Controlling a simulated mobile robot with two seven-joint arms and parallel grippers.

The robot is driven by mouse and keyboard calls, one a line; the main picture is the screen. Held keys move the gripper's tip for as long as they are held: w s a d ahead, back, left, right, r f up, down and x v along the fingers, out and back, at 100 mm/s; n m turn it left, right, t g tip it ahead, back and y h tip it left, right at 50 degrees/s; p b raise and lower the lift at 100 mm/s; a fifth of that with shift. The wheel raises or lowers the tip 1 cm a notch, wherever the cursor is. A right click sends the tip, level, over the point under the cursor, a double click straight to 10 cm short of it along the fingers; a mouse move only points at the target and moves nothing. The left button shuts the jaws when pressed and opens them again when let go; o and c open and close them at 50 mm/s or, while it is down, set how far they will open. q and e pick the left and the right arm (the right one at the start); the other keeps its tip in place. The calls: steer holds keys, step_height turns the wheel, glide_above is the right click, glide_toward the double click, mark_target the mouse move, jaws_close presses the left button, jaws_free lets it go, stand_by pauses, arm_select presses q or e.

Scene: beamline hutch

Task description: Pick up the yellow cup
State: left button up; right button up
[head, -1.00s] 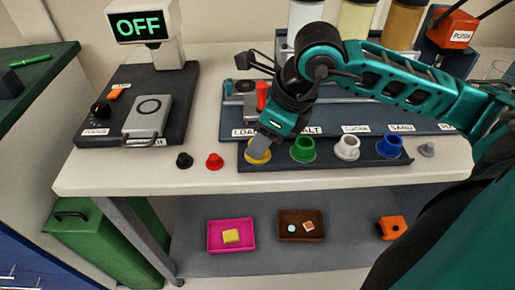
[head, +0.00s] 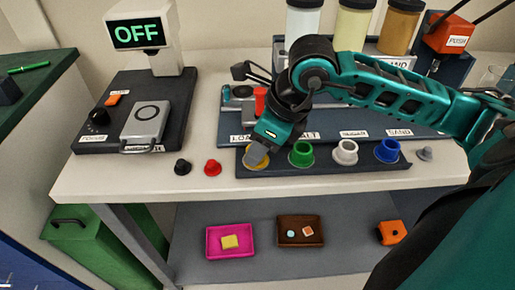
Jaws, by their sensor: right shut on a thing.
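The yellow cup (head: 265,162) stands at the left end of a dark tray (head: 330,172) at the front of the table. My right gripper (head: 257,155) reaches down over it from above and is shut on it. My left gripper is not in view.
Green (head: 301,154), white (head: 345,152) and blue (head: 387,150) cups stand right of the yellow cup in the same tray. Black (head: 182,167) and red (head: 212,168) knobs sit to its left. A device with an OFF display (head: 138,34) stands at back left.

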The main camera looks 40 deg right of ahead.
steer(key=shift+r, duration=0.6)
arm_select(q)
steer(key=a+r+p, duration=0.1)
steer(key=p, duration=0.1)
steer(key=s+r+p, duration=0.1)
steer(key=p, duration=0.1)
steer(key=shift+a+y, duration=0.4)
arm_select(e)
step_height(320, 180, up, 19)
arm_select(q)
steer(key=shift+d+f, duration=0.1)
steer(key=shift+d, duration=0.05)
arm_select(e)
steer(key=shift+f, duration=0.15)
arm_select(q)
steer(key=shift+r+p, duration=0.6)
steer(key=shift+p, duration=0.05)
arm_select(e)
steer(key=shift+w+a+f+n+g+h, duration=0.6)
steer(key=shift+f+n+g, duration=1.4)
steer(key=shift+n, duration=2.8)
steer(key=shift+w+a+f+n+g+h, duration=0.35)
steer(key=shift+w+a+f+n+g, duration=0.6)
steer(key=shift+f+n, duration=3.05)
steer(key=shift+w+a+f+n+g+h, duration=0.7)
steer(key=shift+f+n+g, duration=0.8)
steer(key=shift+n, duration=4.1)
steer(key=shift+w+d+f+t+y, duration=0.15)
steer(key=shift+f+t+y, duration=0.1)
steer(key=shift+t, duration=0.1)
